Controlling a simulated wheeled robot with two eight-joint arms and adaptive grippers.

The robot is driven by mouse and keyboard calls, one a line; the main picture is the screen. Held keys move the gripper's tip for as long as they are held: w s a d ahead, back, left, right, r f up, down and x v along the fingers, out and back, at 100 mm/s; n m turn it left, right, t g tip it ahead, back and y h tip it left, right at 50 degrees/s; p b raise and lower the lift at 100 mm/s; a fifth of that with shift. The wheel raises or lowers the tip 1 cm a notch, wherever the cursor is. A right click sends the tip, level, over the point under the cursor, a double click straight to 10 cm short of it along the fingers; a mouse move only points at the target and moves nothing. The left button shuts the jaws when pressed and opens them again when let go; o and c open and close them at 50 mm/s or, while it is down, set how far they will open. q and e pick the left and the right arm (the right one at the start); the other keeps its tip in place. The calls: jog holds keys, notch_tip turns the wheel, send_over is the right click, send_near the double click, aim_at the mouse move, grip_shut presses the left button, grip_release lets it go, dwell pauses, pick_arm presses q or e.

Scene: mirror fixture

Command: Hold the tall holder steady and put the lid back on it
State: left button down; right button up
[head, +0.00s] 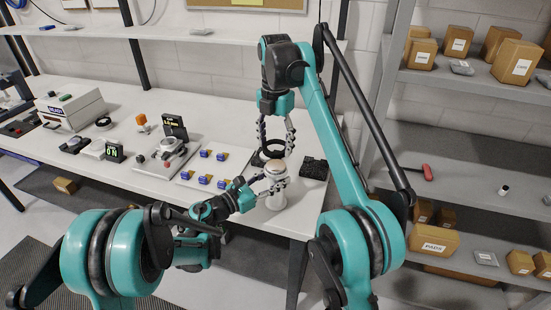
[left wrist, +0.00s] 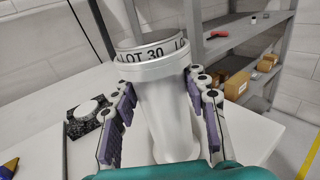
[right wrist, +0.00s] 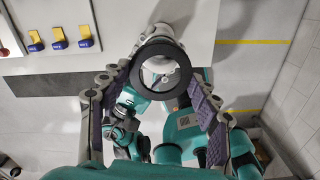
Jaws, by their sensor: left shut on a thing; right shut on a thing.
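The tall white holder (head: 275,201) stands upright near the front right of the bench. In the left wrist view the holder (left wrist: 168,115) carries a band reading "LOT 30" near its top. My left gripper (head: 268,186) is shut on its upper body from the left. My right gripper (head: 275,145) comes down from above, its fingers spread around a black ring (right wrist: 160,93), apparently the lid, and shut on it. In the right wrist view the ring overlaps the holder's top. I cannot tell whether the two touch.
A black textured block (head: 314,168) lies just right of the holder. Several small blue-and-yellow pieces (head: 205,179) lie to its left. A device with a red knob (head: 166,166) is farther left. Shelves with cartons (head: 435,241) stand at the right. The bench's front edge is close.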

aim_at(275, 166)
jog(key=shift+f, duration=1.5)
jog(key=shift+f, duration=0.1)
jog(key=shift+f, duration=0.8)
jog(key=shift+f, duration=0.55)
